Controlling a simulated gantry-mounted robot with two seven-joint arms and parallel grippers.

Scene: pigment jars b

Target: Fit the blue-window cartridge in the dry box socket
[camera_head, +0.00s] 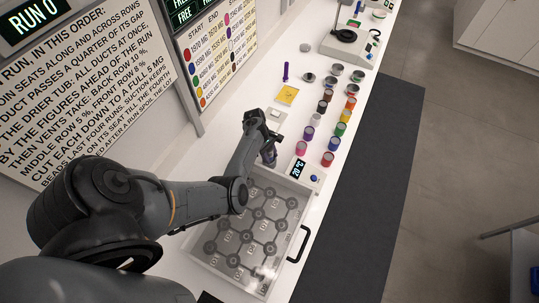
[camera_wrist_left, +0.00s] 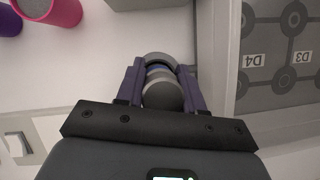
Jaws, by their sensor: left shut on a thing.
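My left gripper (camera_head: 268,160) is shut on a small grey cylinder with a blue band, which I take for the cartridge (camera_wrist_left: 160,90). In the left wrist view, the gripper's purple fingers (camera_wrist_left: 158,85) grip it from both sides, with its rounded grey end facing the camera. The dry box (camera_wrist_left: 231,60) is a shallow white-walled box with round sockets joined by grey lines and labels such as D3 and D4. In the head view, the gripper is over the counter by the far edge of the dry box (camera_head: 262,229). My right gripper is not in view.
A black handle (camera_head: 299,244) is on the box's right side. A display unit (camera_head: 299,168) stands just beyond the box. Sign boards line the wall at left.

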